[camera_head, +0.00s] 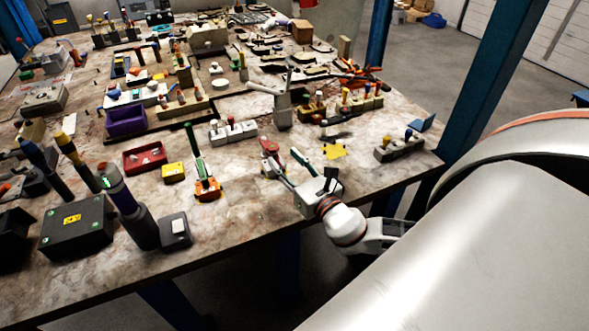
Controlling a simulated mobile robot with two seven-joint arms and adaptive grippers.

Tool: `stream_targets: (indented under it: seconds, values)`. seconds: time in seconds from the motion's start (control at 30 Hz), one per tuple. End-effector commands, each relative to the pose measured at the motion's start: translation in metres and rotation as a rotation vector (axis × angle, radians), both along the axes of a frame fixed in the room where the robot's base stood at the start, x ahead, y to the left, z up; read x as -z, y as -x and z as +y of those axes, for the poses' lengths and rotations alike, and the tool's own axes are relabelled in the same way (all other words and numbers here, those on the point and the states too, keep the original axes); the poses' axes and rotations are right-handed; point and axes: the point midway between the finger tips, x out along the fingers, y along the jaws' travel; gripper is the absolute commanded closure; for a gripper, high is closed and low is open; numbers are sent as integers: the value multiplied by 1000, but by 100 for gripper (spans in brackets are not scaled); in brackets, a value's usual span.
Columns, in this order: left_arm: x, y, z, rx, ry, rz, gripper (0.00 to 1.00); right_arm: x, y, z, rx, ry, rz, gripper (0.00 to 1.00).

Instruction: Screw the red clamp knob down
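A small red part (269,146) stands on the bench in the middle, just past my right gripper; it may be the red clamp knob, but it is too small to be sure. My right gripper (292,176) reaches in from the lower right, low over the bench near its front edge. Its fingers point left and away, close to the red part; I cannot tell whether they touch it or how far they are open. An orange clamp-like tool (207,188) with a green handle stands to the left. My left gripper is not in view.
A red tray (145,158), a yellow box (173,172) and a black case (76,228) lie to the left. A grey block with knobs (399,147) stands at the right edge. A blue post (497,80) rises behind it. The bench front below the orange tool is clear.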

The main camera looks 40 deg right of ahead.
Motion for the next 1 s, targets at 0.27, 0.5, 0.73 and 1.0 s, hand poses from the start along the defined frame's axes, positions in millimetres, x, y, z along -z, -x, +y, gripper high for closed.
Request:
stream_targets:
  seconds: [0.27,0.5,0.73,1.0]
  values:
    - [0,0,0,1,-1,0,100,0,35,4,0,-1,0,61]
    - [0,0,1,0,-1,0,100,-1,42,4,1,-1,-2,61]
    - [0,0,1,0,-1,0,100,-1,42,4,0,-1,-2,61]
    - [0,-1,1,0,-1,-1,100,-1,42,4,0,-1,-1,61]
